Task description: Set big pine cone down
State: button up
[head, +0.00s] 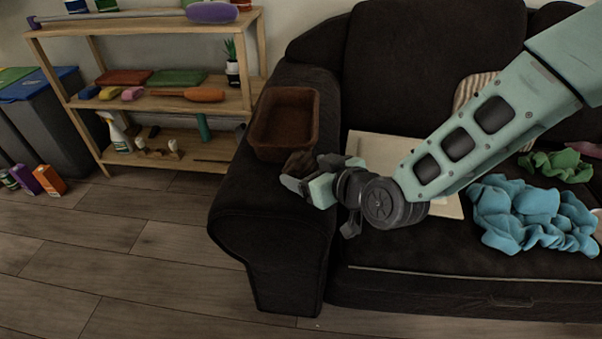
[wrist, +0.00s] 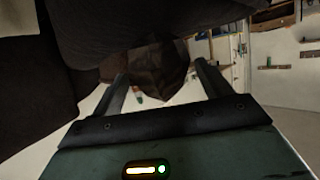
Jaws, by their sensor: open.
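The big pine cone (head: 299,163) is a dark brown lump on the sofa's left armrest, close to the near side of a brown bin (head: 264,143). It also shows in the wrist view (wrist: 158,68), at and just beyond the fingertips. My gripper (head: 302,181) is at the pine cone, with its fingers open on either side of it. The wrist view shows a finger to the left and right of the cone, with gaps low down. I cannot tell whether a finger touches it. The cone's underside is hidden.
The dark sofa (head: 288,215) holds a pale board (head: 376,150) under my arm, blue cloth (head: 530,215) and green cloth (head: 556,165). A wooden shelf (head: 160,103) with several items stands behind left. Grey bins (head: 48,115) are at far left. The floor in front is clear.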

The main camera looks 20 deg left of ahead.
jog(key=shift+x, duration=1.15)
jog(key=c, duration=1.1)
jog(key=shift+c, duration=0.2)
jog(key=shift+r, duration=0.1)
